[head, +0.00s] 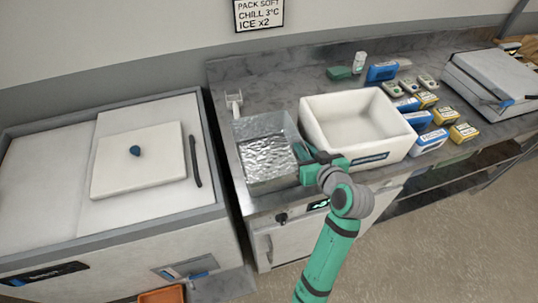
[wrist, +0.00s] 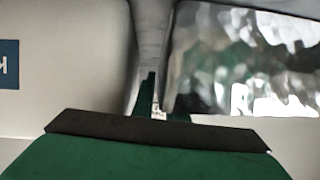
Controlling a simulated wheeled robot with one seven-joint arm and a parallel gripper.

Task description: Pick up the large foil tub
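The large foil tub (head: 268,160), a silvery, crinkled open box, stands at the front left of the grey counter. My gripper (head: 303,158) is at its right side, in the narrow space between it and a white box. In the wrist view the shiny foil wall (wrist: 245,65) fills the right side. The fingers (wrist: 160,105) show there as thin dark green strips close together. Much of them is hidden by the gripper body, and I cannot tell whether they touch the tub.
The open white box (head: 362,125) stands close right of my gripper; its wall (wrist: 65,60) fills the wrist view's left. Blue and yellow packs (head: 432,137) lie farther right. A white-topped chest (head: 60,185) stands left. A small white scoop-like item (head: 234,102) lies behind the tub.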

